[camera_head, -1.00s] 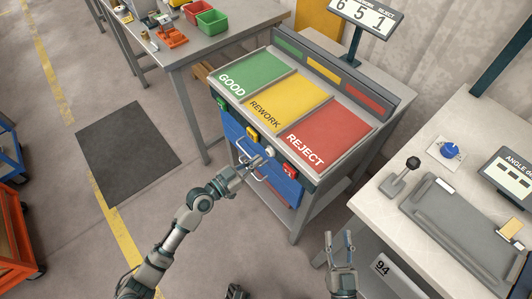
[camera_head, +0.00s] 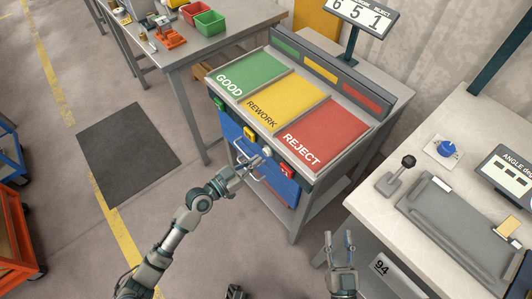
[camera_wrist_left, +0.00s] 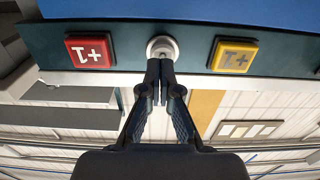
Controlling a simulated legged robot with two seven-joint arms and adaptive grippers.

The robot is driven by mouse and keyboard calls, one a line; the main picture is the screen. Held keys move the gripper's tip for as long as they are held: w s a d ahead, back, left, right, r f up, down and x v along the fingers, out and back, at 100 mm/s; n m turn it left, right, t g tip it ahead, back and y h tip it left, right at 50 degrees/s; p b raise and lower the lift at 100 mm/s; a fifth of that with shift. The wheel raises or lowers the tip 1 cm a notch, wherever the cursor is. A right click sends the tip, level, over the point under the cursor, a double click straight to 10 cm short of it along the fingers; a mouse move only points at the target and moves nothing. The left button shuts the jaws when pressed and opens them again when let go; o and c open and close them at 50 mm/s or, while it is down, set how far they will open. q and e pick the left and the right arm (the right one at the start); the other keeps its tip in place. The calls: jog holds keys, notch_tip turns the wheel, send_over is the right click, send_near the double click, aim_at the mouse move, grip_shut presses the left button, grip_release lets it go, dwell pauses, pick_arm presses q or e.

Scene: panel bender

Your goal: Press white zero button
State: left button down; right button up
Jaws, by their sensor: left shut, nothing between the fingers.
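The white round button (camera_head: 267,152) sits on the front rail of the sorting stand, between the yellow button (camera_head: 250,134) and the red button (camera_head: 287,170). In the left wrist view the white button (camera_wrist_left: 162,46) is straight ahead of my fingertips, in a grey ring. My left gripper (camera_head: 259,161) is shut and empty, with its tips at the lower edge of the button; I cannot tell whether they touch it. The shut fingers (camera_wrist_left: 160,66) also show in the left wrist view. My right gripper (camera_head: 340,240) is open and empty, away from the stand.
The stand's top has green (camera_head: 248,73), yellow (camera_head: 285,98) and red (camera_head: 328,131) panels. A counter display (camera_head: 360,14) stands behind them. A bench with a lever (camera_head: 400,170) is at the right. Wire handles (camera_head: 244,150) stick out below the buttons.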

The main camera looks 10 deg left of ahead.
pick_arm(q)
jog(key=shift+w+a, duration=0.15)
jog(key=shift+a, duration=0.2)
jog(key=shift+w+d, duration=0.25)
jog(key=shift+d, duration=0.25)
pick_arm(e)
jog(key=shift+s, duration=0.1)
pick_arm(q)
jog(key=shift+w, duration=0.25)
pick_arm(e)
jog(key=shift+a, duration=0.3)
pick_arm(q)
jog(key=shift+w+d, duration=0.5)
pick_arm(e)
jog(key=shift+d+f, duration=0.1)
pick_arm(q)
jog(key=shift+a, duration=0.1)
jog(key=b+v, duration=0.1)
jog(key=v, duration=0.6)
pick_arm(e)
jog(key=shift+f, duration=0.7)
